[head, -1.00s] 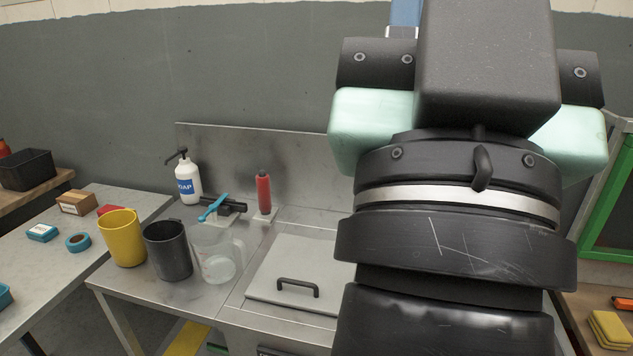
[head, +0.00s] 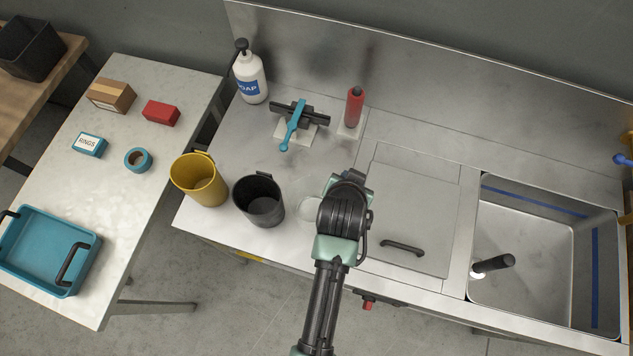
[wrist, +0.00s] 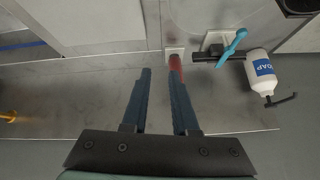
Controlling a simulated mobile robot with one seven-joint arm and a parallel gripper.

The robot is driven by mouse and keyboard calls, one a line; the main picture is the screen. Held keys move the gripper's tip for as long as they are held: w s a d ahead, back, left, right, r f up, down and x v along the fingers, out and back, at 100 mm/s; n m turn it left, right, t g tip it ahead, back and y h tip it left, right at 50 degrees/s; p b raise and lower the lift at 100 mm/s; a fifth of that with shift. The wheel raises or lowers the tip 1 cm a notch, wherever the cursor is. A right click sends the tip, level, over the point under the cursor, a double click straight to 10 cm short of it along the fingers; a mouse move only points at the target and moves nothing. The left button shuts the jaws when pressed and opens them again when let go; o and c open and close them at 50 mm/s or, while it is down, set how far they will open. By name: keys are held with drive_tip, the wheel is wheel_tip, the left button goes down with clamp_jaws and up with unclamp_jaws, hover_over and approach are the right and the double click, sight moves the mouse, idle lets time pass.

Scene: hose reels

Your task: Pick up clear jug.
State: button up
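The clear jug (head: 308,208) is on the metal counter in the head view, just right of the black cup. My arm hides most of it; only a pale, see-through part shows at the left of my wrist. My gripper (head: 357,180) is above the counter beside the jug, largely hidden by my own wrist. In the wrist view my gripper (wrist: 160,76) has its two blue fingers apart with nothing held between them. I cannot make out the jug clearly in that view.
A black cup (head: 259,200) and a yellow cup (head: 199,180) stand left of the jug. Behind are a soap bottle (head: 250,78), a blue-handled tool (head: 293,125) and a red bottle (head: 354,107). A handled lid (head: 405,215) and a sink (head: 540,270) lie to the right.

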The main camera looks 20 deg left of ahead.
drive_tip(key=s+d+f+g+p, duration=0.1)
drive_tip(key=s+d+f+g, duration=0.15)
drive_tip(key=s+f, duration=0.5)
drive_tip(key=b+x, duration=0.3)
drive_tip(key=b, duration=0.1)
drive_tip(key=b+x, duration=0.4)
drive_tip(key=b, duration=0.1)
drive_tip(key=b+x, duration=0.3)
drive_tip(key=b, duration=0.1)
drive_tip(key=shift+s+a+f, duration=0.15)
drive_tip(key=shift+a+f, duration=0.1)
drive_tip(key=shift+f, duration=0.05)
drive_tip(key=shift+r, duration=0.1)
clamp_jaws()
idle(0.8)
